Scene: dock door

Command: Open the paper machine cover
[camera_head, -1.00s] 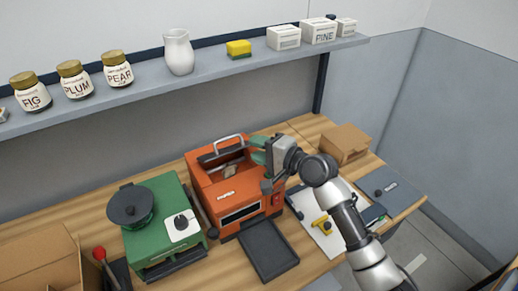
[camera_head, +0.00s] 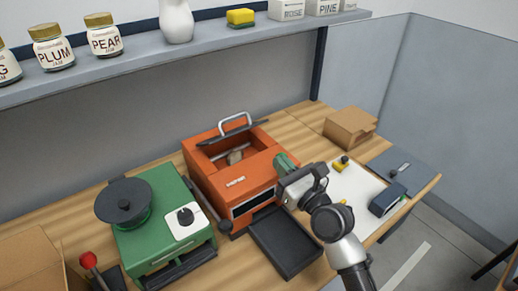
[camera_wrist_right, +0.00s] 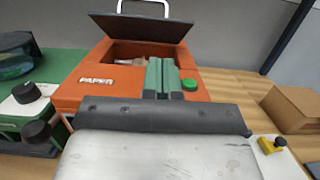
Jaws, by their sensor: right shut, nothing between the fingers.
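The orange paper machine (camera_head: 205,190) stands on the bench, with "PAPER" on its top in the wrist view (camera_wrist_right: 68,98). Its dark cover (camera_head: 222,133), with a metal handle (camera_head: 234,121), is raised at the back. In the wrist view the cover (camera_wrist_right: 140,28) tilts up, and the bay below is open with a pale item inside (camera_wrist_right: 130,61). My right gripper (camera_head: 283,161) is at the machine's right side, apart from the cover. Its green fingers (camera_wrist_right: 163,76) are together and empty. My left gripper is not in view.
A green machine (camera_head: 160,235) with a black round top stands left. A black tray (camera_head: 287,242) lies in front of the paper machine. A cardboard box (camera_head: 350,128) and clipboard (camera_head: 365,190) are at right. A shelf (camera_head: 200,50) with jars runs above.

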